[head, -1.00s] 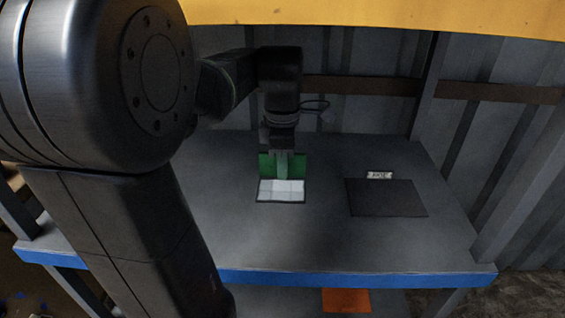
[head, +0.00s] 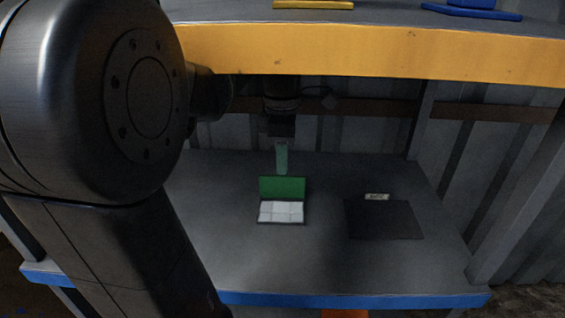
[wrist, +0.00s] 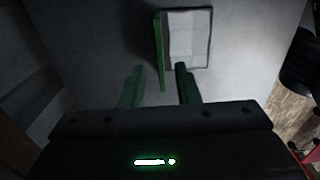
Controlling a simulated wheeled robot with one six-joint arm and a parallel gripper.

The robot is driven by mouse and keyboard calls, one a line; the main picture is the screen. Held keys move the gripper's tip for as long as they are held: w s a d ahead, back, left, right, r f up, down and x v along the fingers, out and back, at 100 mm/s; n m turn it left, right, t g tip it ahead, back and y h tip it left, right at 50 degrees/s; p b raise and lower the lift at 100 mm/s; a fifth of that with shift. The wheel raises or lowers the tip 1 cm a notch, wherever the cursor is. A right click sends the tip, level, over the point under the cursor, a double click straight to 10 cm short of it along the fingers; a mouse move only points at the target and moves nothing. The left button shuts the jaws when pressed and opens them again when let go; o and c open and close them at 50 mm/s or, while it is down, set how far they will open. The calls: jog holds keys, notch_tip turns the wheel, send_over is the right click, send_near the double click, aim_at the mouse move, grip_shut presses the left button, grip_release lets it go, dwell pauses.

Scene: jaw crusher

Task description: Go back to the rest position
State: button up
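My gripper (head: 281,160) hangs over the middle of the grey shelf, above an open case with a green lid (head: 282,187) standing upright and a white, divided inside (head: 281,212). In the wrist view, the two green fingers of my gripper (wrist: 160,68) are apart with nothing held between them. The green lid (wrist: 159,45) and the white inside (wrist: 189,38) show beyond the fingertips. In the head view the fingers overlap, so their gap is hidden there. My upper arm covers the left side of the picture.
A dark square mat (head: 383,219) with a small label (head: 377,197) lies right of the case. A yellow-edged upper shelf (head: 400,52) runs above my wrist and bears yellow and blue items. The grey shelf has a blue front edge (head: 370,299). Its front part is clear.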

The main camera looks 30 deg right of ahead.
aim_at(283, 197)
jog(key=shift+f, duration=0.15)
notch_tip(283, 197, down, 8)
jog(key=b, duration=0.3)
jog(key=shift+f, duration=0.1)
notch_tip(283, 197, up, 5)
jog(key=shift+f+p, duration=0.1)
jog(key=shift+p, duration=1)
jog(key=shift+s+a+f, duration=0.1)
jog(key=shift+s+a, duration=0.1)
jog(key=shift+s, duration=0.1)
jog(key=shift+s+a, duration=0.2)
jog(key=shift+s, duration=0.05)
jog(key=shift+f, duration=0.1)
jog(key=shift+s, duration=0.15)
